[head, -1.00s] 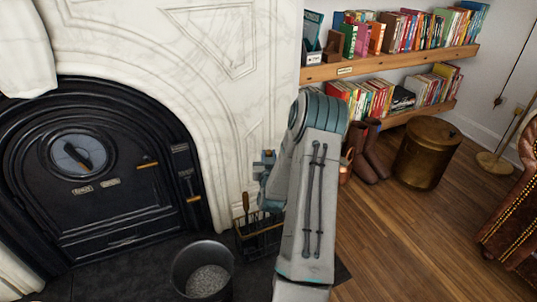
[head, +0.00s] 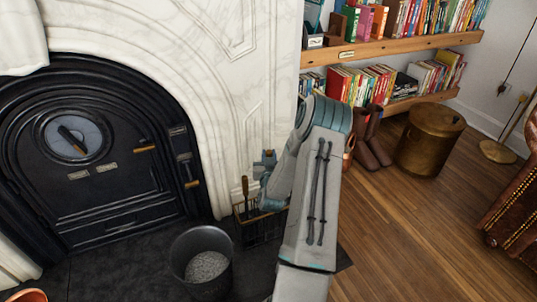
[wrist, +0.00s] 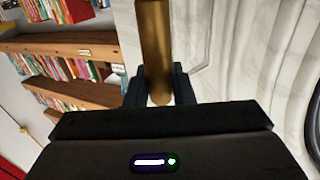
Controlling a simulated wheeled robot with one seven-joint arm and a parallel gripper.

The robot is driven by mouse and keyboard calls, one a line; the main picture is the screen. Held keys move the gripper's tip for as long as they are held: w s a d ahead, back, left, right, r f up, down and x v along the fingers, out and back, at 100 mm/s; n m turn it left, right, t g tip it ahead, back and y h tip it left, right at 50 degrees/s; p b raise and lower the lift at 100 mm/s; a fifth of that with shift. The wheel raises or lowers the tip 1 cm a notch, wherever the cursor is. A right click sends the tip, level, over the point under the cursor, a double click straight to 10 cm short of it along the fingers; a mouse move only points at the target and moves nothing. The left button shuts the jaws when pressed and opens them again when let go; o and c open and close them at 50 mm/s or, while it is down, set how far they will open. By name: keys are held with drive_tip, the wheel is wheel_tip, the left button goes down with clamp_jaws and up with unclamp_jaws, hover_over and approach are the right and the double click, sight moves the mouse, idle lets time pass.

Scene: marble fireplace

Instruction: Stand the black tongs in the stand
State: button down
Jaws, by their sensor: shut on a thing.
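My gripper (wrist: 158,88) is shut on a thick brass-brown handle (wrist: 154,40) in the wrist view. The handle runs up out of the top of that view, and its rounded end is between the fingers. I cannot see the rest of the held tool, so the frames do not show if it is the black tongs. In the head view my wrist (head: 267,165) is just above and behind the stand, and my arm hides the fingers. The stand (head: 258,228) is a low dark wire rack with a wooden rim. A wooden-handled tool (head: 245,187) stands upright at its left end.
A metal bucket (head: 201,262) of pale grains stands in front of the stand. The black fireplace door (head: 110,185) and marble surround (head: 215,90) are behind. Boots (head: 370,140), a brass bin (head: 430,140) and bookshelves (head: 400,48) are at the right.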

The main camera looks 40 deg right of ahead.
drive_tip(key=shift+f+b, duration=2.55)
drive_tip(key=shift+f, duration=0.3)
drive_tip(key=c, duration=1.2)
unclamp_jaws()
drive_tip(key=shift+o, duration=0.2)
drive_tip(key=shift+f, duration=0.1)
drive_tip(key=p+v, duration=0.3)
drive_tip(key=v, duration=1)
drive_tip(key=shift+s+a+p, duration=0.25)
drive_tip(key=shift+s+p, duration=0.05)
drive_tip(key=shift+p, duration=0.1)
